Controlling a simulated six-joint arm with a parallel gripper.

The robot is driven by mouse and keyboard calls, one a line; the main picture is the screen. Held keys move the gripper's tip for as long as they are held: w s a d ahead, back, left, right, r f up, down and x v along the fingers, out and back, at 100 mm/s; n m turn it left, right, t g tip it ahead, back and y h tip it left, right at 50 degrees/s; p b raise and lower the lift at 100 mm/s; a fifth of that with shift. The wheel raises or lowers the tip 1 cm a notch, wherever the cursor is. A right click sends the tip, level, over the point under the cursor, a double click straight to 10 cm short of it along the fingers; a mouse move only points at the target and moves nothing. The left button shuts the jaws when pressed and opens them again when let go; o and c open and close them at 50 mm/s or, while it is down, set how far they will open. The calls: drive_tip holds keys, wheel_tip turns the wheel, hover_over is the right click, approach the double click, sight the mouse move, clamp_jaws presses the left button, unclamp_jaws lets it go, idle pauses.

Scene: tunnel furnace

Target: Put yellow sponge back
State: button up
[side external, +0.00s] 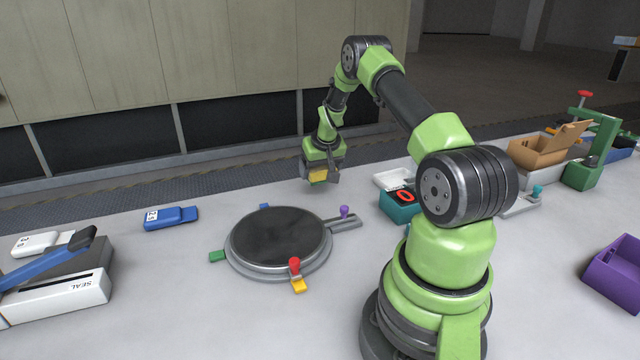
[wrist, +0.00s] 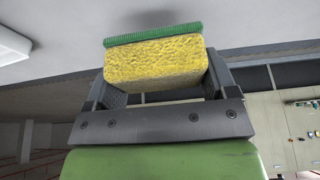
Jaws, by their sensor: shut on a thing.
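The yellow sponge (wrist: 155,64) has a green scouring layer along one face. My gripper (side external: 320,176) is shut on it, with one dark finger on each side in the wrist view. In the side external view the sponge (side external: 318,175) shows as a small yellow patch under the gripper. It is held near the back edge of the table, behind and to the right of the round plate. I cannot tell exactly how far it is above the table.
A round dark plate (side external: 280,236) with coloured tabs sits mid-table. A teal scale (side external: 399,204) stands to the right, with a cardboard box (side external: 540,150) beyond. A blue device (side external: 170,217), a sealer (side external: 60,290) and a purple bin (side external: 615,275) are at the sides.

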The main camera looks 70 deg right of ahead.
sight(320, 192)
drive_tip(key=shift+f, duration=2.05)
drive_tip(key=shift+f, duration=0.15)
drive_tip(key=o, duration=0.9)
drive_tip(key=v, duration=1.2)
drive_tip(key=w+a+r+n+t+y, duration=0.1)
drive_tip(key=a+r+n+t, duration=0.1)
drive_tip(key=a+r, duration=1.5)
drive_tip(key=s+a+r+n+y, duration=0.1)
drive_tip(key=s+a, duration=0.3)
drive_tip(key=a, duration=0.1)
drive_tip(key=s+a+n+t+y, duration=0.1)
drive_tip(key=s+a, duration=0.4)
drive_tip(key=a, duration=0.1)
drive_tip(key=s+a+r+n+t+y, duration=0.1)
drive_tip(key=s+a+y, duration=0.1)
drive_tip(key=s+a, duration=0.2)
drive_tip(key=shift+s+a+r, duration=0.35)
drive_tip(key=shift+a, duration=0.3)
